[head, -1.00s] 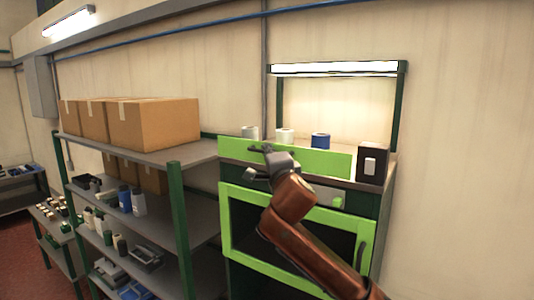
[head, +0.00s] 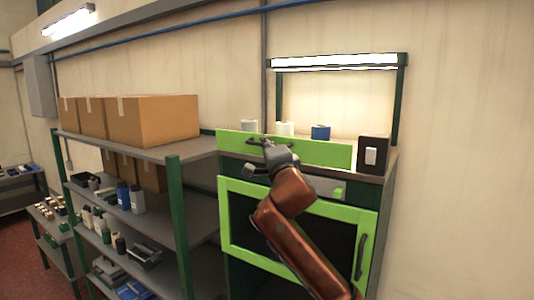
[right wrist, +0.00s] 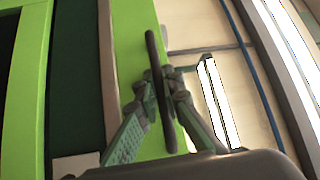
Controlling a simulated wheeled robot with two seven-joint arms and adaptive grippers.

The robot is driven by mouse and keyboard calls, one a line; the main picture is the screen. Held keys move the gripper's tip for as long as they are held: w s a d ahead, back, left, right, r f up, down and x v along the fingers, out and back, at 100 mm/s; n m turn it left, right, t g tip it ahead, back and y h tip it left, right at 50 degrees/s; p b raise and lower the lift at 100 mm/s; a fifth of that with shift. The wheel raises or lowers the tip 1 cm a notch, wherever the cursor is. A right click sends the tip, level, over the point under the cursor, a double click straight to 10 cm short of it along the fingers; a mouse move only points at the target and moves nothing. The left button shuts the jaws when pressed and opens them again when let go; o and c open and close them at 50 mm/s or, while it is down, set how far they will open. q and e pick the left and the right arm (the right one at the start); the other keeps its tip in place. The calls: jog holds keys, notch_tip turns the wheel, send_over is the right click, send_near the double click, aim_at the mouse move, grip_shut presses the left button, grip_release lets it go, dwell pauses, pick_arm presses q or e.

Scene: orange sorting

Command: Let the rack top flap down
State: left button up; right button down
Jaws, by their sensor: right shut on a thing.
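The rack's top flap (head: 325,154) is a light green panel across the upper front of the green cabinet, with a dark band showing below it. My right gripper (head: 266,143) is at the flap's left half in the head view. In the right wrist view the gripper (right wrist: 160,92) is shut on the flap's dark bar handle (right wrist: 153,55), with a finger on each side of it. The green flap face (right wrist: 132,40) shows beside the handle. My arm covers part of the cabinet front. My left gripper is not in view.
Below is a green-framed door (head: 300,258) with a dark handle. On the cabinet top stand white rolls (head: 285,129), a blue roll (head: 320,132) and a dark box (head: 373,155). A shelf (head: 190,150) with cardboard boxes (head: 155,120) stands close on the left.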

aim_at(260, 156)
jog(key=shift+s+a+f+n+t+y+b, duration=0.3)
jog(key=shift+f+n+t+y+b, duration=0.3)
jog(key=shift+n+b, duration=0.6)
jog(key=shift+s+a+f+n+t+y+b, duration=0.15)
jog(key=shift+s+f+n+t+y+b, duration=0.15)
jog(key=shift+n+y+b, duration=0.85)
jog(key=shift+s+a+f+n+t+y+b, duration=0.3)
jog(key=shift+f+n+t+b, duration=0.25)
jog(key=shift+n+b, duration=0.7)
jog(key=shift+y+b, duration=0.25)
jog(key=shift+b, duration=0.1)
jog(key=c, duration=2.3)
grip_release()
jog(key=shift+w+a, duration=0.1)
jog(key=shift+a, duration=0.05)
jog(key=shift+c, duration=0.2)
jog(key=v, duration=1.2)
